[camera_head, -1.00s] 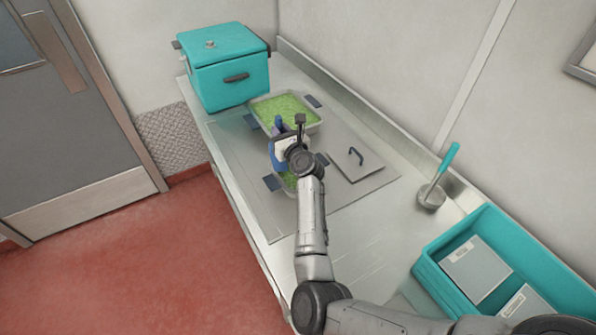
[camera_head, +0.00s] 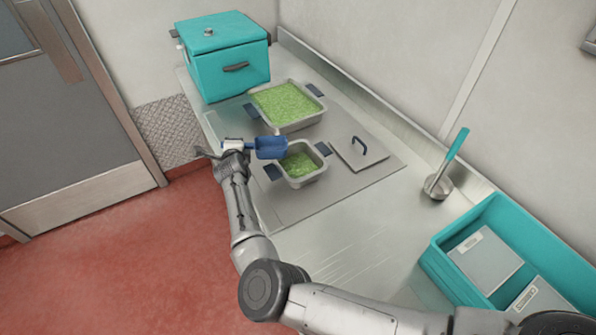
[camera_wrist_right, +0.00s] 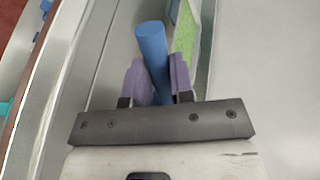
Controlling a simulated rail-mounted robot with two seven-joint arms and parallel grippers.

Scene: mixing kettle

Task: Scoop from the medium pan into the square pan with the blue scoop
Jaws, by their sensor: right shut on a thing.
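The medium pan (camera_head: 310,122), a larger metal pan with blue handles, is full of green pieces. The square pan (camera_head: 309,182) is smaller, stands in front of it and also holds green pieces. My right gripper (camera_head: 236,146) is at the counter's left side, left of both pans. It is shut on the blue scoop (camera_head: 271,148), whose handle (camera_wrist_right: 152,45) sits between purple fingers in the right wrist view. The scoop's head is near the square pan's back left corner, with no green visible on it. My left gripper is not in view.
A teal box (camera_head: 222,75) stands behind the pans. A lid with a blue handle (camera_head: 372,160) lies right of the square pan. A ladle with a teal handle (camera_head: 452,155) stands in a small metal cup. A teal crate (camera_head: 520,230) is at front right.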

